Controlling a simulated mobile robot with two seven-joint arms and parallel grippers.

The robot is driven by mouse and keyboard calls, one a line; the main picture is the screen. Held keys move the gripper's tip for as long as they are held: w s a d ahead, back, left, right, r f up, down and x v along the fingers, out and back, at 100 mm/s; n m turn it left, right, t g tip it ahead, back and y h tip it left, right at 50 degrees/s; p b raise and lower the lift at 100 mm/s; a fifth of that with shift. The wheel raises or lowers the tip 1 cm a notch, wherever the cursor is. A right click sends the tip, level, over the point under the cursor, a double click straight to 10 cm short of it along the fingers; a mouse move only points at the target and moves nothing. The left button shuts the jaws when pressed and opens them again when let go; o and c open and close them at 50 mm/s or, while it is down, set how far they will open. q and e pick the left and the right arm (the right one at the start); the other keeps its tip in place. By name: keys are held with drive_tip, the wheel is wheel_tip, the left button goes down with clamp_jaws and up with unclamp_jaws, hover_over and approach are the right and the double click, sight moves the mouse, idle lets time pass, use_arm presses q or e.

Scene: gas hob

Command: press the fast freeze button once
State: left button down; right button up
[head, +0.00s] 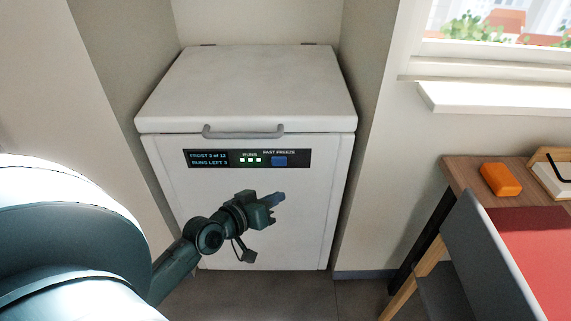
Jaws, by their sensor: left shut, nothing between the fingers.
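A white chest freezer (245,85) stands in a niche with its lid down. A dark control panel (215,158) runs along the upper part of its front. The blue fast freeze button (279,161) is at the panel's right end, under the label "FAST FREEZE". The display reads "FROST 3 of 12" and "RUNS LEFT 3", and several small green lights show under "RUNS". My left gripper (279,198) is shut and empty in front of the freezer, below the button in the picture and apart from it. My right gripper is not in view.
A grey handle (243,132) sticks out from the lid's front edge, above the panel. Niche walls stand close on both sides. At the right are a wooden table (463,173) with an orange block (501,179) and a grey-and-red chair (500,250).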

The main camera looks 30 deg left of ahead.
sight(279, 161)
use_arm(q)
drive_tip(key=shift+w, duration=0.1)
drive_tip(key=w+a+b, duration=0.1)
drive_tip(key=w, duration=0.1)
drive_tip(key=w+a+b, duration=0.1)
drive_tip(key=w+a, duration=0.1)
drive_tip(key=w, duration=0.1)
drive_tip(key=w+a+b, duration=0.1)
drive_tip(key=w+b, duration=0.1)
drive_tip(key=shift+w+a, duration=0.2)
drive_tip(key=shift+a, duration=0.1)
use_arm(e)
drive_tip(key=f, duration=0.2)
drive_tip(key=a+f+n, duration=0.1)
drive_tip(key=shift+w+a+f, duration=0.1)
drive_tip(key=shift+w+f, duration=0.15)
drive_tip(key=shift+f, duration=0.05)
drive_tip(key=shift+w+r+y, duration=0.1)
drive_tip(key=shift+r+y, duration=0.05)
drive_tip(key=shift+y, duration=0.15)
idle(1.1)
use_arm(q)
drive_tip(key=shift+w+a, duration=0.2)
drive_tip(key=shift+w, duration=0.15)
